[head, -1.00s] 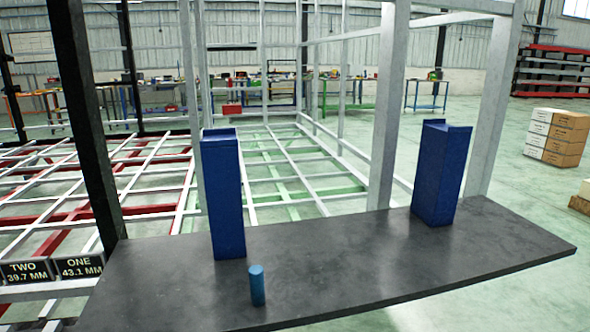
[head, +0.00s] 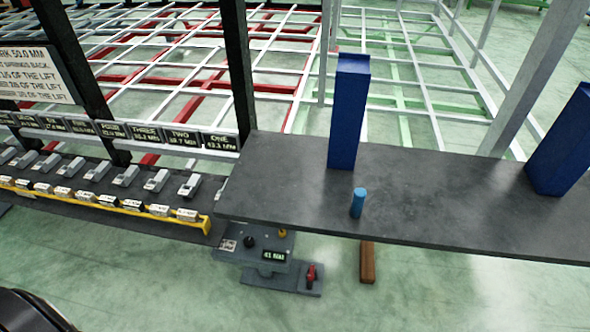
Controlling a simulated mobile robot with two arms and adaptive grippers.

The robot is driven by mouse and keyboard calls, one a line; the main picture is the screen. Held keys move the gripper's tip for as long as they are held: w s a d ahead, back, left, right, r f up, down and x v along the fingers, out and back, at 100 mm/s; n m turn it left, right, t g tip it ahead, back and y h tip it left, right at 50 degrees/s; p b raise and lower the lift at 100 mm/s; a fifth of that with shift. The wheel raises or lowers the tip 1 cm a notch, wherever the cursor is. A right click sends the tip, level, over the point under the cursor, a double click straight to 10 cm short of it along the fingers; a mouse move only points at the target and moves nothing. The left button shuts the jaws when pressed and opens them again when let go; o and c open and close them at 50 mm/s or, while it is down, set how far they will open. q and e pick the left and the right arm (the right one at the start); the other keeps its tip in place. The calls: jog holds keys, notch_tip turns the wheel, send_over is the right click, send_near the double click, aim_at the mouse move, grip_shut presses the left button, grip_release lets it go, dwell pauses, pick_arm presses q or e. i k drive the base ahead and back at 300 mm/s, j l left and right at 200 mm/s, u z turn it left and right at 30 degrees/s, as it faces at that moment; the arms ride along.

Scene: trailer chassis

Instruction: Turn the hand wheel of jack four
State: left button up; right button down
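A row of black label displays runs along the frame at the left in the head view. From right to left I read ONE (head: 221,141), TWO (head: 182,137), THREE (head: 146,134) and what looks like FOUR (head: 111,131). Below them, several small grey devices (head: 157,181) sit in a row on a dark ledge, behind a yellow rail (head: 140,207) with small tagged blocks. I cannot make out a hand wheel on jack four.
A dark tabletop (head: 440,215) fills the right, with blue posts (head: 349,115) and a small blue cylinder (head: 358,203). Below its left end is a control box (head: 262,248) with a black knob, display and red handle (head: 311,276). Green floor (head: 150,285) is open in front.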

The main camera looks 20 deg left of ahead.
aim_at(249, 242)
jog(key=u, duration=0.85)
